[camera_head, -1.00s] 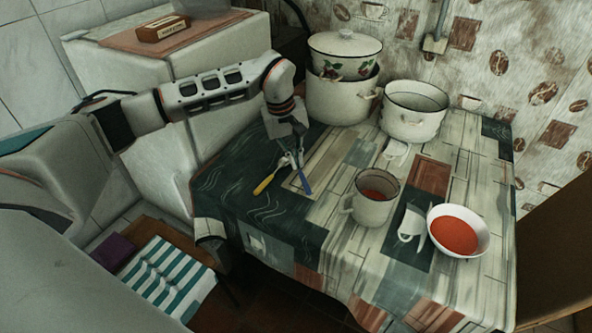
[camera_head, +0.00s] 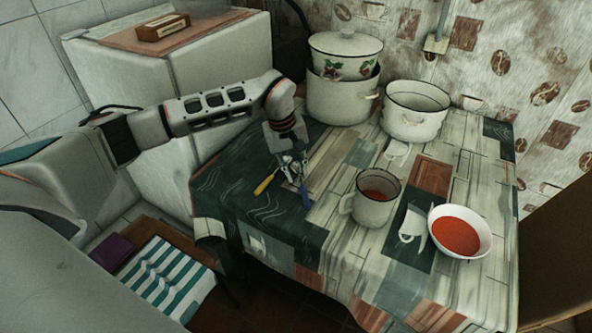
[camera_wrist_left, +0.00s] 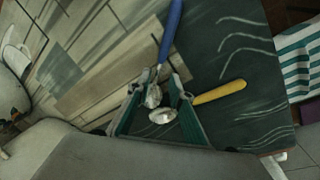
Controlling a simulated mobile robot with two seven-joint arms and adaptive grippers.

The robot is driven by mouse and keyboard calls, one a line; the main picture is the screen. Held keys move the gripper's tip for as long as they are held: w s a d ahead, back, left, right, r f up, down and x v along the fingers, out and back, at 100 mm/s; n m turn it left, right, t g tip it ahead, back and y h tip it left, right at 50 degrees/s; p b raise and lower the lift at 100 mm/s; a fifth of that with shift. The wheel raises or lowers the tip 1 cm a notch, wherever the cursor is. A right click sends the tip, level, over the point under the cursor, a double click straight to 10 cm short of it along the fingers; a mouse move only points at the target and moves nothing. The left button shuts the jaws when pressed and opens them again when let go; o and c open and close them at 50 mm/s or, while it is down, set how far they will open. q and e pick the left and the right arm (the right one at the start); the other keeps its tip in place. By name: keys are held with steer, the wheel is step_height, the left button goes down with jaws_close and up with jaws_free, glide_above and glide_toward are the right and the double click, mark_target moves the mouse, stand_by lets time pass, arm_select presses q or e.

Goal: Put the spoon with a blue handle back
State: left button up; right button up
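The spoon with a blue handle (camera_head: 304,198) lies on the table, its handle toward the front edge; it also shows in the left wrist view (camera_wrist_left: 170,32). A second utensil with a yellow handle (camera_head: 265,183) lies beside it and also shows in the left wrist view (camera_wrist_left: 220,92). My left gripper (camera_head: 293,168) is low over their metal ends. In the left wrist view its fingers (camera_wrist_left: 158,88) are apart, with the metal ends of both utensils showing between them. I cannot tell whether a finger touches either one. My right gripper is not in view.
The patterned table (camera_head: 275,222) also holds an enamel mug (camera_head: 373,208) with red content, a white bowl (camera_head: 458,237) of red food, an open pot (camera_head: 415,115) and a lidded pot (camera_head: 340,95). A striped cloth (camera_head: 168,280) lies on a stool at the lower left.

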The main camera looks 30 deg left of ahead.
arm_select(q)
steer(key=shift+r, duration=0.35)
step_height(320, 180, up, 12)
steer(key=s+a+p, duration=0.1)
steer(key=shift+s+a+f, duration=0.25)
steer(key=shift+s+a, duration=0.05)
steer(key=shift+a, duration=0.05)
stand_by(0.3)
